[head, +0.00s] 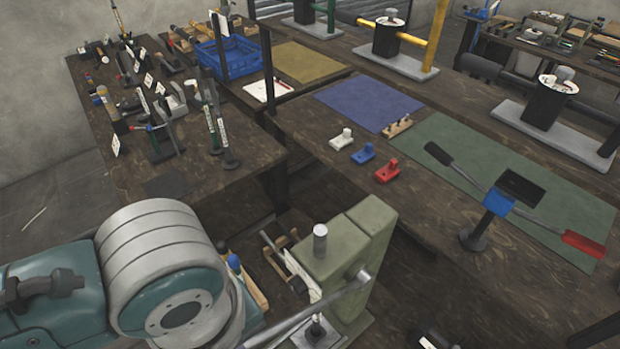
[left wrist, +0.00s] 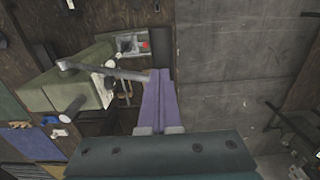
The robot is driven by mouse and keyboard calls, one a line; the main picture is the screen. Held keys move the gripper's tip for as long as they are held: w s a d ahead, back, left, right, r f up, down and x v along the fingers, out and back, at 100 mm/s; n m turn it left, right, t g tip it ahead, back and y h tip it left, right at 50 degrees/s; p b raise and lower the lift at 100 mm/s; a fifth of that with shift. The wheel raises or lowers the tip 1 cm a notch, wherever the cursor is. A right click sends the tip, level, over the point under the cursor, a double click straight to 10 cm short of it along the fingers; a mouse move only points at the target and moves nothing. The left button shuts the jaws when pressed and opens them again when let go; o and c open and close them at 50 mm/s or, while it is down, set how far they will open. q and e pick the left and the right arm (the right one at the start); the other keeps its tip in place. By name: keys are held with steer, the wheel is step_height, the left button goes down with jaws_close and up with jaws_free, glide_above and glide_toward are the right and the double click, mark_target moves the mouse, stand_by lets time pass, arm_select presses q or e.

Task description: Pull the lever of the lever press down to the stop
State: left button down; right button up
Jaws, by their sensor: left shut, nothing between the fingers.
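The lever press is a green block (head: 345,240) at the bottom centre of the head view. Its grey metal lever (head: 325,300) slopes from a hub on the press's side down to the lower left and leaves the picture. In the left wrist view the press (left wrist: 65,85) is at left and the lever (left wrist: 108,71) points right. My left gripper (left wrist: 160,73) has purple fingers shut together with nothing between them. The lever's outer end lies right beside the fingertips; I cannot tell whether they touch. The left gripper's fingers and my right gripper are not in the head view.
White, blue and red pieces (head: 387,170) lie on the bench behind the press. A dark stand with a blue clamp (head: 498,203) stands by the green mat (head: 470,140). Tools crowd the left bench, near a blue crate (head: 228,57). A grey tray (left wrist: 133,45) is beyond the lever.

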arm_select(q)
steer(key=shift+f, duration=0.1)
steer(key=shift+s+a+f+b, duration=0.2)
steer(key=shift+a+f+b, duration=0.1)
steer(key=shift+f, duration=0.4)
steer(key=shift+s+a+f+b, duration=0.2)
steer(key=shift+a+f, duration=0.05)
steer(key=shift+f, duration=0.45)
steer(key=shift+s+a+f+b, duration=0.2)
steer(key=shift+f+b, duration=0.15)
steer(key=shift+f, duration=0.4)
steer(key=shift+s+a+f+b, duration=0.15)
steer(key=shift+f+b, duration=0.2)
steer(key=shift+f, duration=0.4)
steer(key=shift+s+a+f+b, duration=0.15)
steer(key=shift+f+b, duration=0.3)
steer(key=shift+f, duration=0.35)
steer(key=shift+a+f+b, duration=0.15)
steer(key=shift+f+b, duration=0.3)
steer(key=shift+f, duration=0.3)
